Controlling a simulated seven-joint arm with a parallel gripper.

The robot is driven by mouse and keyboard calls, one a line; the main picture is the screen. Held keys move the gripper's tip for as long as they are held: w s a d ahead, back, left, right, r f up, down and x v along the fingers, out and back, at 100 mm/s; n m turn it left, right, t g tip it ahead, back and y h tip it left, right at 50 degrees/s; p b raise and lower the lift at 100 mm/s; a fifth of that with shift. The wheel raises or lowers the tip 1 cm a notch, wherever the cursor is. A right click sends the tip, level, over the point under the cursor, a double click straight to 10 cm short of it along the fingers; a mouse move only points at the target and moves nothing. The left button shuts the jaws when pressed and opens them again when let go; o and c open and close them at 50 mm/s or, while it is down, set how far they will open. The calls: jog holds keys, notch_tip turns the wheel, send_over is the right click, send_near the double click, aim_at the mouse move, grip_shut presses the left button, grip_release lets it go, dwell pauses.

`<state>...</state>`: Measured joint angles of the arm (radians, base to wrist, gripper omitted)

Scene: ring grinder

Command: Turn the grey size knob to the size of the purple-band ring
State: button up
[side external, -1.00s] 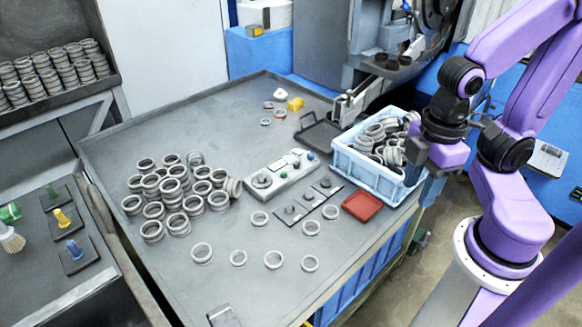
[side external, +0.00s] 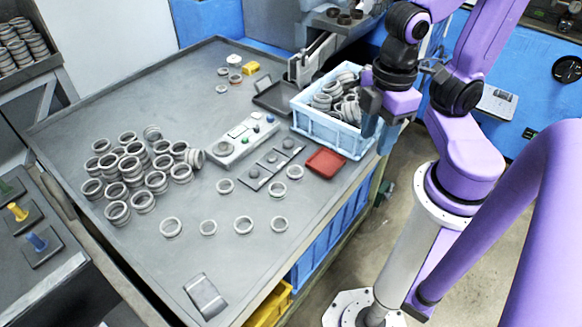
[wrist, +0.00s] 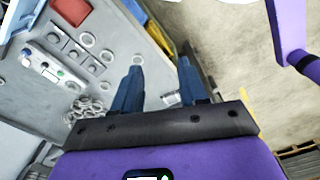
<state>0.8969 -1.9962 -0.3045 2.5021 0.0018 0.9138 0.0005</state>
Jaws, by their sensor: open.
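The grey size knob (side external: 222,148) sits at the left end of a pale control box (side external: 240,141) on the table, in the side view. The box has a green button and small light panels. Several loose grey rings lie in front of it, such as one ring (side external: 171,227) and another (side external: 279,224). I cannot make out a purple band on any ring, nor the knob's markings. My gripper (side external: 378,128) is open and empty by the right side of the blue crate, well away from the knob. Its two fingers (wrist: 160,64) stand apart in the wrist view.
A pile of grey rings (side external: 130,170) covers the table's left part. The blue crate (side external: 335,136) holds more rings. A red tray (side external: 326,162) and a dark plate with three round pieces (side external: 272,163) lie between crate and loose rings. The table's front is mostly clear.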

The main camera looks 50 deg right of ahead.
jog(key=shift+o, duration=0.3)
jog(key=shift+o, duration=0.5)
jog(key=w+a+f+y, duration=0.1)
jog(key=w+a, duration=0.3)
jog(key=w, duration=0.9)
jog(key=m+t+y, duration=0.2)
jog(key=m+t, duration=0.1)
send_over(256, 127)
jog(key=s+d, duration=0.5)
jog(key=d, duration=0.1)
notch_tip(256, 127, down, 13)
jog(key=x, duration=1.7)
jog(key=shift+a+f, duration=0.25)
jog(key=shift+c, duration=0.4)
